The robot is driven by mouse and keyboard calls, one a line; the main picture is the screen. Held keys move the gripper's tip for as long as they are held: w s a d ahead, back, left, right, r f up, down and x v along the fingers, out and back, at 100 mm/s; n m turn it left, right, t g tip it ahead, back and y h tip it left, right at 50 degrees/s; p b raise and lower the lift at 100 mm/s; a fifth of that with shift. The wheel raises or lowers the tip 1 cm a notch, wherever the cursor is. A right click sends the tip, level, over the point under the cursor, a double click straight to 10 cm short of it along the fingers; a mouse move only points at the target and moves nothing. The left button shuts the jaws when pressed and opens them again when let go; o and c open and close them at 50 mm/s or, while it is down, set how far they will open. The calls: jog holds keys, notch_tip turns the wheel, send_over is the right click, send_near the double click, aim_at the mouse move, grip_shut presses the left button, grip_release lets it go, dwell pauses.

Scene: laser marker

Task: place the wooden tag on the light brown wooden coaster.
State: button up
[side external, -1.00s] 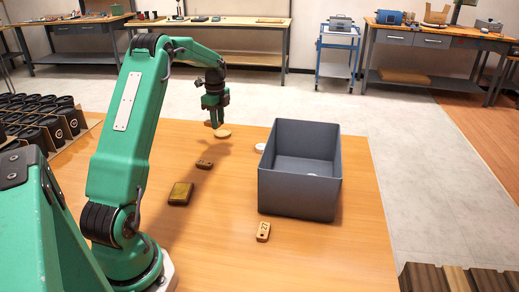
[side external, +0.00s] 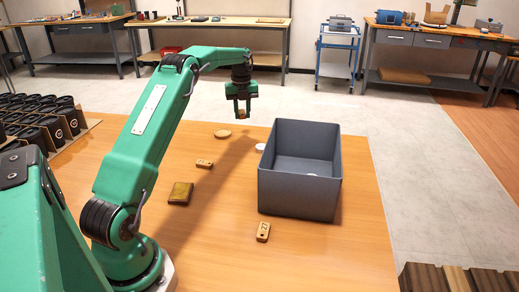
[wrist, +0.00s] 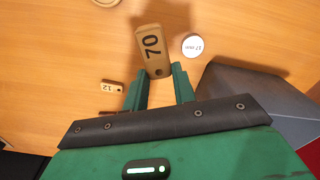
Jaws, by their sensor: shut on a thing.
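My gripper (side external: 242,113) is shut on a wooden tag (wrist: 152,50), marked 70 in the wrist view. It holds the tag in the air above the far part of the table; in the side view the tag is a small brown patch between the fingers. Another wooden tag (side external: 204,163), marked 12 in the wrist view (wrist: 112,87), and a third tag (side external: 263,232) lie on the table.
A grey open bin (side external: 298,195) stands right of the coaster, with a pale disc inside. A white disc (side external: 260,147) lies by its left wall and shows in the wrist view (wrist: 193,46). A dark brown block (side external: 180,193) lies nearer.

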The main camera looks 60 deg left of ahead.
send_over(223, 135)
notch_tip(223, 135, down, 7)
dwell(0.6)
jog(key=shift+f, duration=2.05)
jog(key=shift+f, duration=0.1)
jog(key=o, duration=0.9)
jog(key=shift+o, duration=0.2)
